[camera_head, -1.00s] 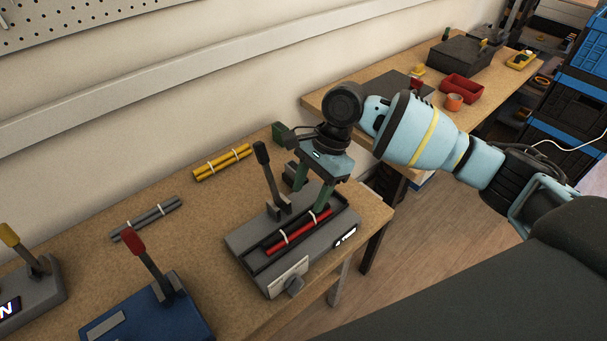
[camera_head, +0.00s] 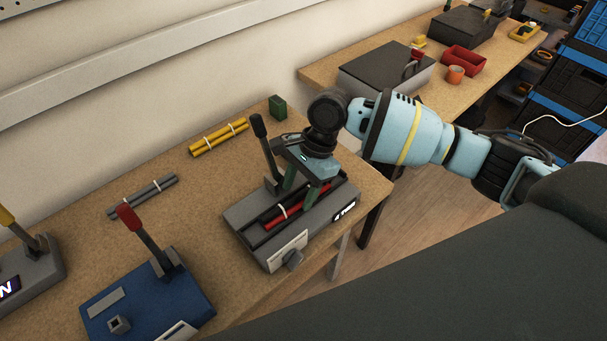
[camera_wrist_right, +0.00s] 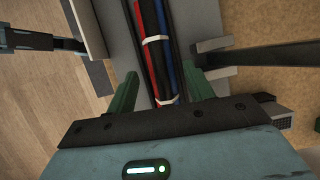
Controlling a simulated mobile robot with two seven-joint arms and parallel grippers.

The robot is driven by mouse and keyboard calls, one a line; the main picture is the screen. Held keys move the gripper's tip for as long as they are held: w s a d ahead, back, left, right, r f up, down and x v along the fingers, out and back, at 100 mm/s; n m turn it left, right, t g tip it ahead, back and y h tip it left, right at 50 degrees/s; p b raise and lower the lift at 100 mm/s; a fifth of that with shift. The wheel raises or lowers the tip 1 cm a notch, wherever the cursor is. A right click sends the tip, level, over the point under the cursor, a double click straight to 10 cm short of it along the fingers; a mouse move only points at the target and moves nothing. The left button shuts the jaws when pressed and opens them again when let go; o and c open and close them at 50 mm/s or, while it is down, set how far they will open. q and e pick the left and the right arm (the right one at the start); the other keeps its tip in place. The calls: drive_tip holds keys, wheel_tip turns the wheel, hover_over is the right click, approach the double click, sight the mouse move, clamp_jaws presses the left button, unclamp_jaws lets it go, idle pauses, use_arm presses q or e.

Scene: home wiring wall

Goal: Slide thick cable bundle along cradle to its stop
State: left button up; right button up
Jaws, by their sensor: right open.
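The thick cable bundle (camera_head: 283,218) lies in the long trough of the grey cradle fixture (camera_head: 256,238), its red cable showing. In the right wrist view the bundle (camera_wrist_right: 156,62) has black, red and blue cables with white ties. My right gripper (camera_head: 301,188) is over the fixture, pointing down, its green fingers apart. In the right wrist view its fingers (camera_wrist_right: 162,92) stand on either side of the bundle, with gaps visible. I cannot tell how deep they reach. The gripper hides part of the bundle, and I cannot make out the stop. My left gripper is not in view.
A black lever (camera_head: 264,140) rises from the fixture close beside my right gripper. A yellow bundle (camera_head: 218,137) and a grey bundle (camera_head: 143,196) lie on the bench behind. A blue box with a red-knobbed lever (camera_head: 130,218) stands to the left.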

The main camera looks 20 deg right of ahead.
drive_tip(key=shift+a+f, duration=0.2)
drive_tip(key=shift+f, duration=0.2)
drive_tip(key=c, duration=1.1)
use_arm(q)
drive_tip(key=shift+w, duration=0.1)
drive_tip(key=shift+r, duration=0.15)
